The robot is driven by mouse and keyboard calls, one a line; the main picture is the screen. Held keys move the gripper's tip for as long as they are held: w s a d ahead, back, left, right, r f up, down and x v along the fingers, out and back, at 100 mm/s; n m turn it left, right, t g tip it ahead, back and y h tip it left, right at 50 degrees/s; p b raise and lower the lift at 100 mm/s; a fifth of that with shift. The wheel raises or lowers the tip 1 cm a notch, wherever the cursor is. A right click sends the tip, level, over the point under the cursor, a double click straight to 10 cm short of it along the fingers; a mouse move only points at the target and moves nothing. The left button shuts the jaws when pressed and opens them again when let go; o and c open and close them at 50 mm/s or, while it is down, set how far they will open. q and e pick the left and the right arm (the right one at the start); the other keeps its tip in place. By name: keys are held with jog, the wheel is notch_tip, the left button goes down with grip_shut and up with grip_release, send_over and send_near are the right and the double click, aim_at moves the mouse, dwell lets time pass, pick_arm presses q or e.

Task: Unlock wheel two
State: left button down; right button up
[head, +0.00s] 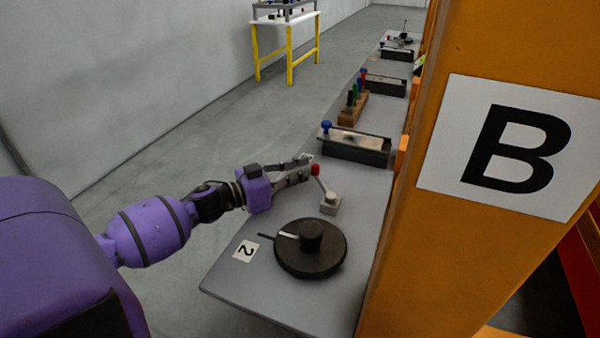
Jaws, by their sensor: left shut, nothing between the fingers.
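Wheel two is a black disc (293,262) with a raised hub, lying on the grey shelf beside a white label marked 2 (245,250). A small pin or handle sticks out at its left edge. My right gripper is not in view.
The grey shelf (228,279) runs away along an orange post (470,60) marked B. Farther along it are a dark tray with a blue knob (326,126) and a wooden block with coloured pegs (350,115). A yellow-legged table (289,55) stands behind. The floor left of the shelf is clear.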

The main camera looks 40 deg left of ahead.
pick_arm(q)
jog(key=shift+w+d+f+m+g+h+b, duration=0.15)
jog(key=shift+w+f+m+g+h+b, duration=0.15)
jog(key=shift+w+m+g+h+b, duration=0.55)
jog(key=shift+w+d+m+h+b, duration=0.15)
jog(key=shift+m+h+b, duration=0.1)
jog(key=shift+h+b, duration=0.25)
jog(key=shift+w+g+h, duration=0.15)
jog(key=shift+g+h, duration=0.2)
jog(key=shift+r+m, duration=0.3)
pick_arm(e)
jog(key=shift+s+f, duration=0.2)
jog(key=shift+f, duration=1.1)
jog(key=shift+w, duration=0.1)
